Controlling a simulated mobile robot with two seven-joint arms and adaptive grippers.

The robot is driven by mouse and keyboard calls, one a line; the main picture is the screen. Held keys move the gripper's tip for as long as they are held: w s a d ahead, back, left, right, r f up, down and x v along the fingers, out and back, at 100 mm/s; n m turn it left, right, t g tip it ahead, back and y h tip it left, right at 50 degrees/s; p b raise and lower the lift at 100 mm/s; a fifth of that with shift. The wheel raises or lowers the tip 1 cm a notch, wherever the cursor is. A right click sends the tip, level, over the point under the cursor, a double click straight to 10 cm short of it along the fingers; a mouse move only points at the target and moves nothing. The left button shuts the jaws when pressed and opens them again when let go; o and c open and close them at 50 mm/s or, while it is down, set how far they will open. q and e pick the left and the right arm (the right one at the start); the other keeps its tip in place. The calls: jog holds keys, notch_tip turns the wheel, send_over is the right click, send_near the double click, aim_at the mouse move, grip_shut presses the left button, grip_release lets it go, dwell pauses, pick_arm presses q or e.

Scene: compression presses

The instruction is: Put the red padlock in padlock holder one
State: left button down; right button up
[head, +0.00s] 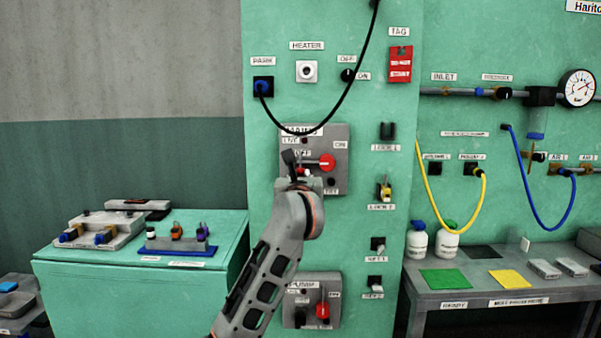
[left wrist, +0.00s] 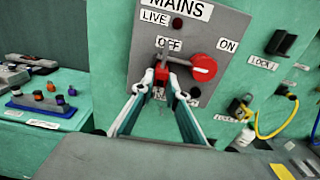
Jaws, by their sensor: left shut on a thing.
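My left gripper (head: 300,176) is in front of the MAINS panel (head: 338,138). In the left wrist view its fingers (left wrist: 166,76) are shut on a small red body with a dark shackle, which looks like the red padlock (left wrist: 161,73). It is just below the OFF label and left of the red switch knob (left wrist: 203,68); I cannot tell whether it touches the panel. Padlock holder one, a dark bracket (head: 387,131) above the LOCK 1 label, looks empty, to the right of the panel. It also shows in the left wrist view (left wrist: 281,42). My right gripper is not in view.
A yellow padlock (head: 384,191) hangs at LOCK 2, below holder one. A black cable (head: 340,92) loops above the panel. A green bench (head: 140,260) with devices stands left; a grey table (head: 480,291) stands right. The PUMP panel (head: 310,300) is below.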

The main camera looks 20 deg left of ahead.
pick_arm(q)
jog(key=shift+s+d+r, duration=0.1)
jog(key=shift+s+d, duration=0.05)
jog(key=shift+s, duration=0.45)
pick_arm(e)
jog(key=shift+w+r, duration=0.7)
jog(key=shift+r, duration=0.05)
pick_arm(q)
jog(key=shift+s+d+p, duration=0.1)
jog(key=shift+s+p, duration=0.05)
jog(key=shift+p, duration=0.2)
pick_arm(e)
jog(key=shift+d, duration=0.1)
pick_arm(q)
jog(key=shift+s+d, duration=0.1)
jog(key=shift+s, duration=0.3)
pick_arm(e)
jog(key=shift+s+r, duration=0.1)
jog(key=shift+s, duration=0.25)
pick_arm(q)
jog(key=shift+s+p, duration=0.25)
jog(key=shift+p, duration=0.05)
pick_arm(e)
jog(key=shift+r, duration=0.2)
pick_arm(q)
jog(key=shift+s+d, duration=0.1)
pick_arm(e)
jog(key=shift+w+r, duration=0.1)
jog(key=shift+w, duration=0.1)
